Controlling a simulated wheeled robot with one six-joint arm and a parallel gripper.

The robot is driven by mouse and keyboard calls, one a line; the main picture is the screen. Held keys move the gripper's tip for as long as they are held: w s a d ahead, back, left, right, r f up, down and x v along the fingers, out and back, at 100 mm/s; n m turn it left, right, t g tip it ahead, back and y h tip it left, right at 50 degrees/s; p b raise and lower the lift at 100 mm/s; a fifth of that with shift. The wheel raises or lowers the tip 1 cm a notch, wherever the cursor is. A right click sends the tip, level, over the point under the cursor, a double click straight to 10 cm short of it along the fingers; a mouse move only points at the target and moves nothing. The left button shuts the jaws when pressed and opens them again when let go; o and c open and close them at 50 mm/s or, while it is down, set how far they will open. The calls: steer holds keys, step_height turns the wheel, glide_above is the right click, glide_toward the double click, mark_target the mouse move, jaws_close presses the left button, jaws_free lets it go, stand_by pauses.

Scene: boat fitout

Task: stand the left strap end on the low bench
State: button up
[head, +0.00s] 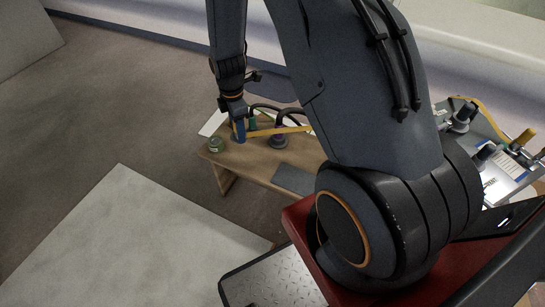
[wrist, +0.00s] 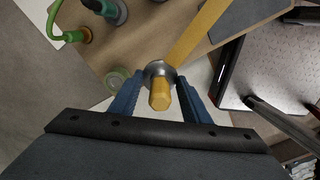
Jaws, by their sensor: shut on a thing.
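My gripper (head: 239,136) is over the left end of the low wooden bench (head: 245,166). In the wrist view its blue fingers (wrist: 157,88) are shut on the left strap end, a grey metal round piece with a yellow cylinder (wrist: 160,97) pointing towards the camera. The yellow strap (head: 275,131) runs from it to the right and passes behind my arm; it also shows in the wrist view (wrist: 197,36). The strap end looks low over the bench; I cannot tell whether it touches the top. In the head view the fingers mostly hide it.
A teal tool (wrist: 112,9) and a dark tool with purple (head: 278,140) stand close by. A dark flat sheet (head: 294,180) lies nearer. A similar yellow-topped piece (head: 524,138) is far right.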

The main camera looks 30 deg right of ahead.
mark_target(241, 158)
steer(key=f+n, duration=0.1)
steer(key=w+f+n+b, duration=0.1)
steer(key=f+b, duration=0.1)
steer(key=shift+w+f+n, duration=0.3)
steer(key=shift+n, duration=0.1)
steer(key=shift+f, duration=0.3)
step_height(241, 158, down, 9)
steer(key=shift+f+b, duration=0.2)
steer(key=shift+b, duration=0.5)
steer(key=shift+f, duration=0.1)
steer(key=o, duration=1.1)
